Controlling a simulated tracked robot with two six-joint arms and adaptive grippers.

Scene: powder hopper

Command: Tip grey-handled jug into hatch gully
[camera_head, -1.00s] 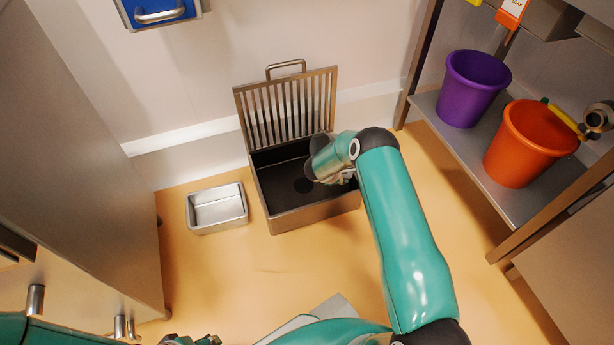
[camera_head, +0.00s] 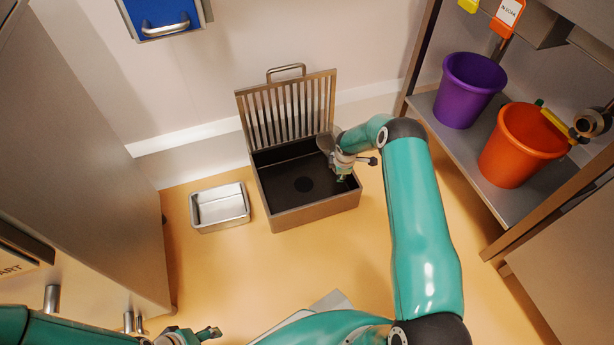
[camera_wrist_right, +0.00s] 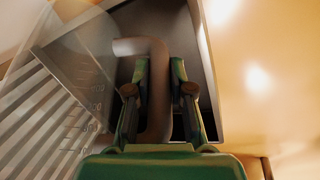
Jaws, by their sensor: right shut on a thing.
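The hatch gully (camera_head: 316,210) is a steel box on the floor with a dark inside and a round dark outlet; its slatted grate (camera_head: 287,112) stands open at the back. My right gripper (camera_head: 345,176) is over the gully's right side. In the right wrist view my right gripper (camera_wrist_right: 160,72) is shut on the grey handle (camera_wrist_right: 158,105) of a clear jug (camera_wrist_right: 88,85) with graduation marks. In the head view only a small grey patch of the jug (camera_head: 325,145) shows; its contents cannot be made out. My left gripper (camera_head: 207,333) is at the bottom edge, away from everything.
A steel tray (camera_head: 220,223) sits on the floor left of the gully. A purple bucket (camera_head: 468,92) and an orange bucket (camera_head: 520,147) stand on the right shelf (camera_head: 450,140). A blue handled box (camera_head: 160,15) is on the wall. The floor in front of the gully is clear.

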